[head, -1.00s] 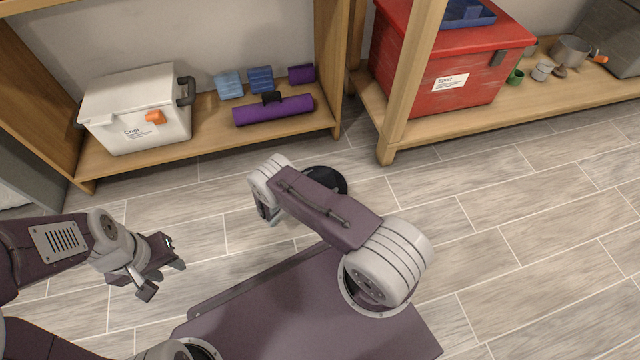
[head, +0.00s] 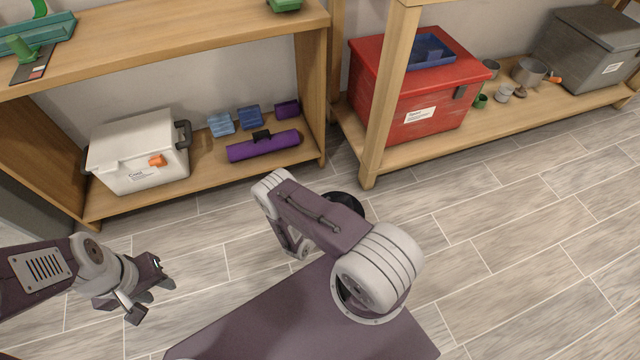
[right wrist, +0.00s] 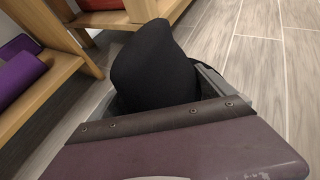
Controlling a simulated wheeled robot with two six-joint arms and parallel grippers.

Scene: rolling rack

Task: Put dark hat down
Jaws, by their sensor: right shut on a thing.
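The dark hat (right wrist: 155,65) fills the middle of the right wrist view. It is black with a rounded crown. My right gripper (right wrist: 160,100) is shut on it, with the fingertips largely hidden by the hat. In the head view a dark edge of the hat (head: 346,203) shows behind my right forearm, and the rest is hidden. The hat is held in front of the shelves, over the floor. My left gripper (head: 148,290) is at the lower left of the head view, its fingers apart and empty.
A wooden rack's low shelf (head: 215,178) bears a white cooler (head: 135,160), blue blocks and a purple roll (head: 264,147). To the right, another low shelf holds a red box (head: 415,90) with a blue tray, pots and a grey box (head: 590,50). The floor (head: 510,225) is clear.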

